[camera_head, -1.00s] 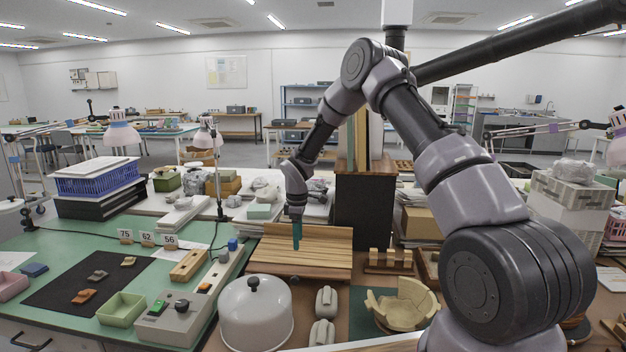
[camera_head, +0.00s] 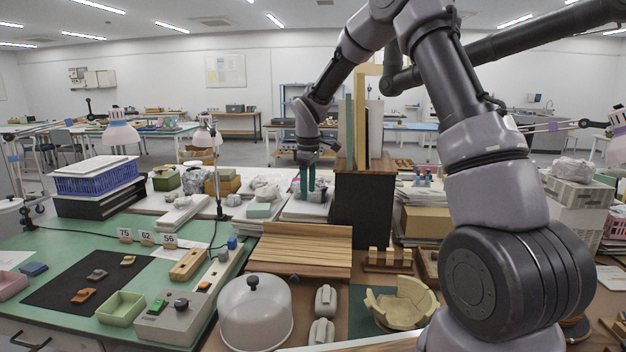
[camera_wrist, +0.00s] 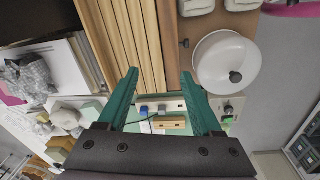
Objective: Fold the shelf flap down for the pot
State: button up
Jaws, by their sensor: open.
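The wooden shelf flap (camera_head: 302,246), with long light and dark slats, lies at the middle back of the work surface. It appears low and nearly flat; its exact angle is hard to tell. In the wrist view its slats (camera_wrist: 149,35) run up from between my fingers. My gripper (camera_head: 307,195) has two teal fingers, spread apart with nothing between them, raised above and behind the flap, apart from it. The fingers also show in the wrist view (camera_wrist: 158,74). The pale broken pot (camera_head: 402,304) stands at the front right with a jagged rim.
A dark cabinet (camera_head: 362,212) with upright boards on top stands right of the flap. A white domed lid (camera_head: 255,318) and grey blocks (camera_head: 325,300) stand in front. A wooden rack (camera_head: 389,259) is to the right. A control box (camera_head: 178,316) is at left.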

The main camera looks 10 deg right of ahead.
jog(key=shift+s+d+r+m, duration=0.2)
jog(key=shift+s+r, duration=0.05)
jog(key=shift+r, duration=0.3)
jog(key=shift+s+d+r+m, duration=0.2)
jog(key=shift+d+r, duration=0.05)
jog(key=shift+r, duration=0.25)
jog(key=shift+s+d+r+m, duration=0.2)
jog(key=shift+s+r, duration=0.05)
jog(key=shift+r, duration=0.3)
jog(key=shift+f, duration=0.1)
grip_shut()
jog(key=s+f+m+g+y, duration=0.3)
jog(key=s+f+m, duration=0.2)
jog(key=f+m, duration=0.4)
jog(key=m+t+y, duration=0.4)
jog(key=m+y, duration=0.2)
jog(key=m, duration=1.7)
send_near(296, 273)
jog(key=s, duration=0.1)
jog(key=s+d, duration=0.1)
jog(key=s+f, duration=0.1)
jog(key=s, duration=0.1)
jog(key=shift+s+d, duration=0.1)
jog(key=shift+d, duration=0.2)
jog(key=shift+f, duration=0.25)
jog(key=x, duration=0.9)
jog(key=shift+a+f, duration=0.15)
jog(key=shift+f, duration=0.15)
